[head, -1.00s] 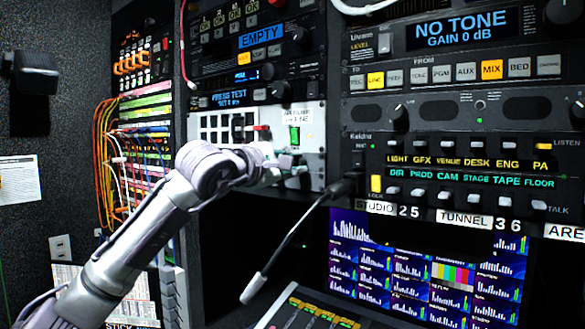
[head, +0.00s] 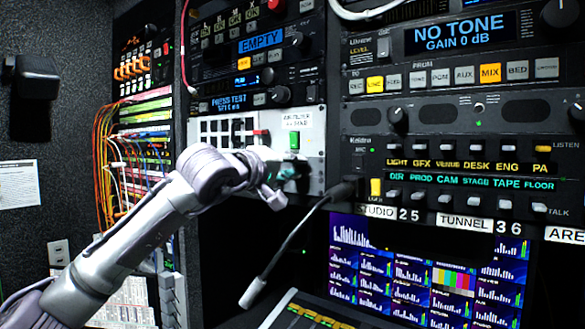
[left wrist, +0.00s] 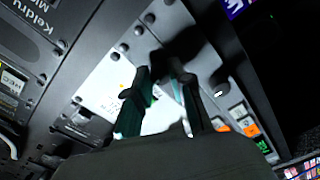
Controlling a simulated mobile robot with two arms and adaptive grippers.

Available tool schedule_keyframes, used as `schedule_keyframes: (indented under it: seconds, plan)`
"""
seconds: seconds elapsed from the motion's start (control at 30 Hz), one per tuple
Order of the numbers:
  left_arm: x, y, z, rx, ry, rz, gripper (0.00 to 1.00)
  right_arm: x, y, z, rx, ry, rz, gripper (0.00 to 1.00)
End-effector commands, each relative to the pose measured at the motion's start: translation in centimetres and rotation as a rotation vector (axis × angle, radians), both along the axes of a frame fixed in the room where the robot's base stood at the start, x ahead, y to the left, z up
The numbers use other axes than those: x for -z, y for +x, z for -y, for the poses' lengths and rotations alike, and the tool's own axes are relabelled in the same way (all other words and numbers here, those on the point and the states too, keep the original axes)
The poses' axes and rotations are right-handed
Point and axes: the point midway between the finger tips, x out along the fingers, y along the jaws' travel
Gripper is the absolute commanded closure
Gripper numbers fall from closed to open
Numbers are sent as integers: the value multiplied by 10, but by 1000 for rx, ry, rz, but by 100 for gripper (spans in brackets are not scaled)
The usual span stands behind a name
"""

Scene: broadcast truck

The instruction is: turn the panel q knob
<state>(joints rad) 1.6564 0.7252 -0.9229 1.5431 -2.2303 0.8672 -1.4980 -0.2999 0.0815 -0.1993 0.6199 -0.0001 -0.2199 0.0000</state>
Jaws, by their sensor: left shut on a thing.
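My left arm comes in from the left in the head view. Its gripper (head: 283,178) is at the lower part of the white panel (head: 315,165) in the middle rack. In the left wrist view the two dark teal fingers (left wrist: 163,88) stand a little apart at the white panel. A dark, knob-like thing (left wrist: 188,48) shows at their tips. The left gripper is shut on it; the fingers and shadow hide much of it, and no label on it can be read. My right gripper is not in view.
The white panel carries a green switch (head: 294,140) and a red button (head: 261,136) above the gripper. A gooseneck microphone (head: 285,245) hangs close to the right. Coloured cables (head: 108,160) are behind the arm at left. An intercom panel (head: 460,165) is at right.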

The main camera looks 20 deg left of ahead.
Motion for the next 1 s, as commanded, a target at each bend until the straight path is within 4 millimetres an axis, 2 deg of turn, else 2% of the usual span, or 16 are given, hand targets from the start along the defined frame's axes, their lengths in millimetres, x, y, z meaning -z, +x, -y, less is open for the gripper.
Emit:
schedule_keyframes:
  seconds: [0.3, 0.83, 0.87, 1.0]
  plan:
    - [0, 0, 0, -1, 108, 39, 100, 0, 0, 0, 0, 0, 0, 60]
    - [0, 0, 0, 0, 128, 46, 100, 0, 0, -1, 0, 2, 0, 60]
    - [0, 0, 0, 0, 128, 46, 75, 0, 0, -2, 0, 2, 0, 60]
    - [0, 0, 0, 0, 127, 46, 53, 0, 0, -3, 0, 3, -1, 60]
